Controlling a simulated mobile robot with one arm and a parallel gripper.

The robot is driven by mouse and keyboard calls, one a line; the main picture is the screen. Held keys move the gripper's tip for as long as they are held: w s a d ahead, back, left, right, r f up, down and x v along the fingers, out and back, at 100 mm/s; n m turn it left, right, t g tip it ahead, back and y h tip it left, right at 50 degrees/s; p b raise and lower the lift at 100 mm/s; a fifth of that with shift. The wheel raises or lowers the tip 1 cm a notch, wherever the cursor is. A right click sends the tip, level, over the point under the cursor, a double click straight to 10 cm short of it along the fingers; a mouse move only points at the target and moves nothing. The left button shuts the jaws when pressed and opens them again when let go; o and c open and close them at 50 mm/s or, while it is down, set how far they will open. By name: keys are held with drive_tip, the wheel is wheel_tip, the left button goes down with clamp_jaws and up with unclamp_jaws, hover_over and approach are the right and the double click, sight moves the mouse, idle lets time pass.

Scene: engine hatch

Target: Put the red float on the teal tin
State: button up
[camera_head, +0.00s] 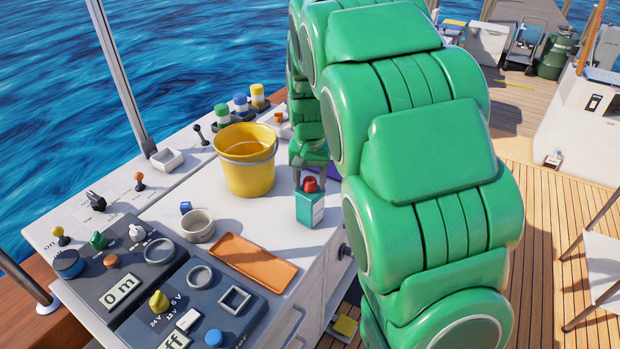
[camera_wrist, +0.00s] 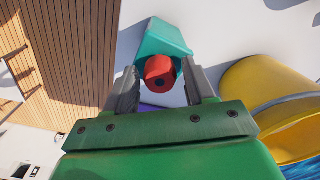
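The teal tin (camera_head: 309,210) stands upright on the white counter near its right edge. It also shows in the wrist view (camera_wrist: 165,38). The red float (camera_head: 310,184) sits on top of the tin, toward my gripper, and shows in the wrist view (camera_wrist: 160,72). My gripper (camera_head: 309,172) is just above and behind the tin in the head view. In the wrist view its two fingers (camera_wrist: 161,78) stand apart on either side of the float, with a narrow gap at each side. My gripper is open.
A yellow bucket (camera_head: 245,172) stands close left of the tin. An orange tray (camera_head: 246,262) and a grey cup (camera_head: 198,226) lie nearer. Part of something purple (camera_head: 333,172) shows behind the tin. Dark instrument panels (camera_head: 122,284) fill the front left.

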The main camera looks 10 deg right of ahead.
sight(310, 179)
drive_tip(key=shift+o, duration=0.3)
drive_tip(key=shift+r, duration=0.25)
wheel_tip(310, 179, up, 12)
idle(0.3)
drive_tip(key=shift+f, duration=0.1)
drive_tip(key=s+f+n+g, duration=0.1)
drive_tip(key=s+f+n, duration=0.1)
drive_tip(key=s, duration=1.6)
drive_tip(key=s+a+f+n, duration=0.1)
drive_tip(key=s+f, duration=0.2)
drive_tip(key=s, duration=1.6)
drive_tip(key=shift+f+n+g, duration=0.35)
drive_tip(key=shift+n+g, duration=0.05)
